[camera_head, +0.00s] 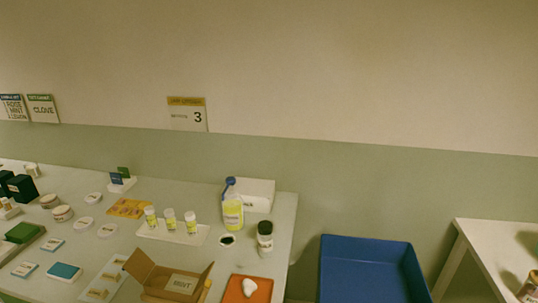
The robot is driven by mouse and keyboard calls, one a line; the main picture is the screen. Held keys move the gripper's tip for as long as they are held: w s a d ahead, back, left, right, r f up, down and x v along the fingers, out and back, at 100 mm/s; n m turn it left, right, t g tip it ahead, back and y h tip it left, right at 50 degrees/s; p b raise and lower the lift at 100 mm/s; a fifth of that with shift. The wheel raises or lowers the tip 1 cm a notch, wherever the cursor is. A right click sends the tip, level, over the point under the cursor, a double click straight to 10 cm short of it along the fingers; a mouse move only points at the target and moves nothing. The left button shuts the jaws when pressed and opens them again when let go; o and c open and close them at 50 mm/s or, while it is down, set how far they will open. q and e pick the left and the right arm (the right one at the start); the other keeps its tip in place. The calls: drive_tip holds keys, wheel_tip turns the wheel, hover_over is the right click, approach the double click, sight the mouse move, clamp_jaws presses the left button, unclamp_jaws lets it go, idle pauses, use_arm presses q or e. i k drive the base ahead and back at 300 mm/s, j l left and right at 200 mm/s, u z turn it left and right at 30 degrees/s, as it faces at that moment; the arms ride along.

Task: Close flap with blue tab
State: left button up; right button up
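A brown cardboard box (160,292) stands at the front edge of the table, cut off by the bottom of the picture. I cannot make out a blue tab on any visible flap. Neither of my grippers is in view.
Right of the box lies an orange tray (237,291) with a white object on it. Behind stand three small vials on a white tray (200,237), a yellow-liquid bottle (232,214) and a dark-capped jar (265,237). A blue bin (366,247) is beyond the table's right edge.

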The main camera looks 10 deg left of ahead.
sight(139, 265)
drive_tip(key=k+j, duration=0.2)
drive_tip(key=j, duration=0.2)
drive_tip(key=k+j, duration=0.15)
drive_tip(key=j, duration=0.25)
drive_tip(key=k+j, duration=0.2)
drive_tip(key=j, duration=0.2)
drive_tip(key=k+j+z, duration=0.1)
drive_tip(key=j, duration=0.35)
drive_tip(key=k+j, duration=0.5)
drive_tip(key=j, duration=0.25)
